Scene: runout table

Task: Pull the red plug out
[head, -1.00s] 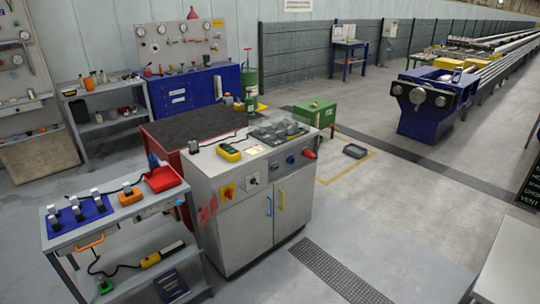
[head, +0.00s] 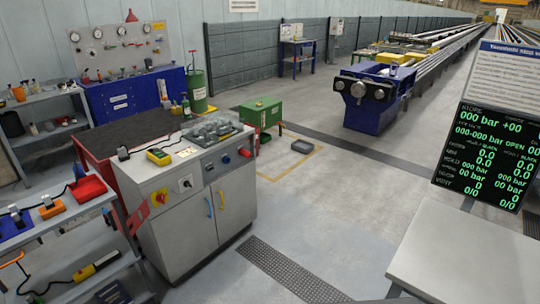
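A small red plug (head: 244,152) sticks out at the right end of the upper front of a grey metal cabinet (head: 168,230). A blue round fitting (head: 226,159) sits just left of it on the same panel. The plug looks seated against the panel, but it is too small to see how deep it sits. My gripper is not in view.
A cart (head: 62,233) stands left of the cabinet. A grey table (head: 465,255) and a readout board (head: 490,140) are at right. Floor between cabinet and table is clear.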

